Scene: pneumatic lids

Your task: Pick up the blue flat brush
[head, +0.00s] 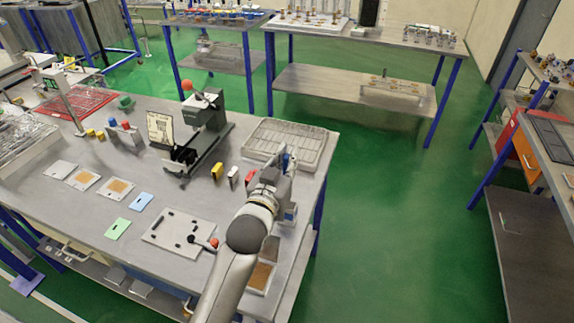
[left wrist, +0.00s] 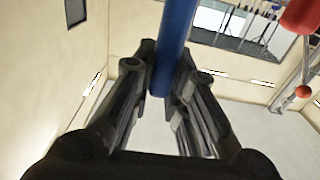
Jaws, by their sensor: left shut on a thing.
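The blue flat brush shows in the left wrist view as a thick blue handle (left wrist: 175,42) running down between the two dark fingers. My left gripper (left wrist: 168,85) is shut on it, one finger on each side. In the head view my left gripper (head: 280,172) is over the right edge of the workbench, and a small blue part (head: 286,159) shows at its fingers. The brush's other end is hidden or out of frame. My right gripper is in neither view.
The grey workbench (head: 190,205) carries a wire tray (head: 290,140) behind the gripper, a dark press-like device (head: 205,125), small yellow, white and red blocks to the left, and a white plate (head: 175,232). Green floor (head: 400,220) is free to the right.

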